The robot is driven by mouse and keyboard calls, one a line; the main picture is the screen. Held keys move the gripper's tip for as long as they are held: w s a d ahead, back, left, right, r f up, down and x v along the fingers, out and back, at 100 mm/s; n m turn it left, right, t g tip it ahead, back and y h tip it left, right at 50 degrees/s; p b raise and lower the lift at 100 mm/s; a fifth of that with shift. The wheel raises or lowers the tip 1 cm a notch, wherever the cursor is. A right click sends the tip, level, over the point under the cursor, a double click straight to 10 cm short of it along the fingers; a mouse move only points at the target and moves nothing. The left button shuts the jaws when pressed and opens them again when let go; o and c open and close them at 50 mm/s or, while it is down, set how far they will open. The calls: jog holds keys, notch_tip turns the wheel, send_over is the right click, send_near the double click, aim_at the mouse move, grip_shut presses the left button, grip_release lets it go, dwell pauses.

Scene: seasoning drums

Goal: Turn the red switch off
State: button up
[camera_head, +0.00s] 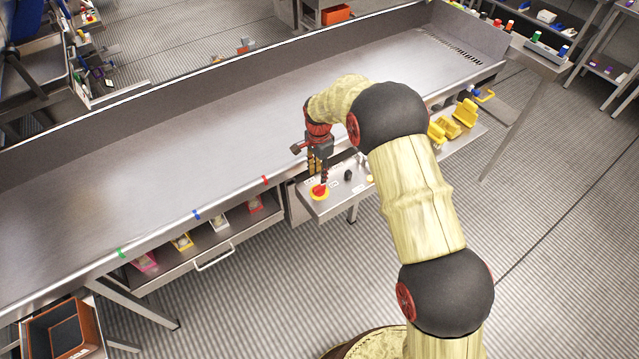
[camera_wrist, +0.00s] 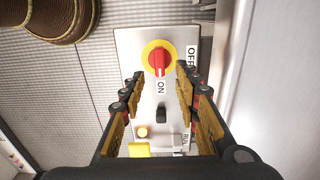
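The red switch (camera_wrist: 158,58) is a red rotary knob on a yellow disc, on a grey control panel (camera_wrist: 128,45). In the wrist view its ridge points down toward the "ON" label (camera_wrist: 160,87); the "OFF" label (camera_wrist: 191,57) is to its right. In the head view the red switch (camera_head: 320,191) shows at the panel's near left end. My gripper (camera_head: 318,176) points down just above it. In the wrist view my gripper (camera_wrist: 159,76) is open and empty, its fingers on either side of the knob. Any contact cannot be told.
A black switch (camera_wrist: 160,114) and a "RUN" label (camera_wrist: 186,140) share the panel. Yellow blocks (camera_head: 452,119) stand on the shelf to the right. The long metal conveyor table (camera_head: 150,150) borders the panel and is mostly bare. A drawer with small bins (camera_head: 182,241) is at left.

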aim_at(319, 186)
notch_tip(319, 186, down, 7)
jog(key=shift+b, duration=0.35)
jog(key=shift+c, duration=1.2)
grip_shut()
